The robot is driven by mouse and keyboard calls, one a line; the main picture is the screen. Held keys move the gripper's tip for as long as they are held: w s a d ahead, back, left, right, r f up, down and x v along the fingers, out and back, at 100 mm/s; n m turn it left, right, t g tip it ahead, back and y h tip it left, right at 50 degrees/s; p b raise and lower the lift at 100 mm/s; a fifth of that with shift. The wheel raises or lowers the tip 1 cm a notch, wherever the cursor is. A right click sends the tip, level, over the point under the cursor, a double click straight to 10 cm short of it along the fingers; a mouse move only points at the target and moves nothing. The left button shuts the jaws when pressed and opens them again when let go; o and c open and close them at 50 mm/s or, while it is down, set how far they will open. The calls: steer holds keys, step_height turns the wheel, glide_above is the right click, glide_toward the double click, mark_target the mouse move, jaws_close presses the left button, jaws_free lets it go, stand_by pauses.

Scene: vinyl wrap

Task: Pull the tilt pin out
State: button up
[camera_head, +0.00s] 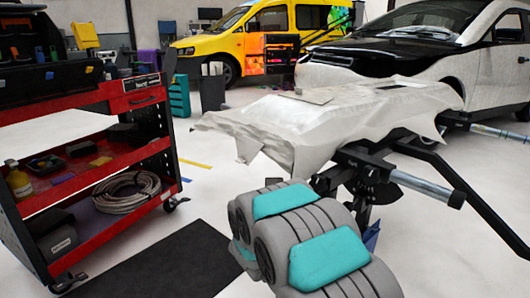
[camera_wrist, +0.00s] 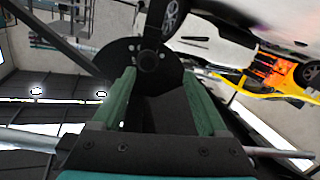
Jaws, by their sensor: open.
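In the wrist view, my gripper (camera_wrist: 161,76) is open, with two green fingers apart and nothing seen held between them. A dark disc (camera_wrist: 118,58) with small holes is beyond the fingertips. A round dark boss (camera_wrist: 148,62) sits on it, roughly between the fingers; I cannot tell whether it is the tilt pin, or whether the fingers touch it. In the head view, the black stand (camera_head: 352,160) carries a panel draped in white vinyl (camera_head: 330,112). My arm hides part of the stand, and my gripper cannot be made out clearly there.
A red tool cart (camera_head: 95,108) stands at left, with a coiled hose (camera_head: 127,190) on its lower shelf. A black mat (camera_head: 165,265) lies on the floor. Silver tubes (camera_head: 425,185) and black legs stick out right of the stand. A white car (camera_head: 420,50) and yellow van (camera_head: 250,35) stand behind.

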steer(key=w+a+n+t+y, duration=0.1)
steer(key=w+a+n+y, duration=0.1)
steer(key=a+y, duration=0.4)
steer(key=s+a+n+g+y, duration=0.4)
steer(key=s+a+y, duration=0.5)
steer(key=s+a, duration=0.35)
steer(key=s+d+n+g+h, duration=0.1)
steer(key=s+d+g, duration=0.2)
steer(key=s, duration=0.9)
steer(key=s+d+r+g, duration=0.1)
steer(key=s+d+g, duration=0.15)
steer(key=s, duration=0.85)
steer(key=s+d+n+g+h, duration=0.1)
steer(key=s+d+g, duration=0.25)
steer(key=s, duration=0.85)
step_height(320, 180, up, 9)
steer(key=p, duration=0.9)
steer(key=shift+a+g, duration=0.25)
steer(key=shift+g, duration=0.05)
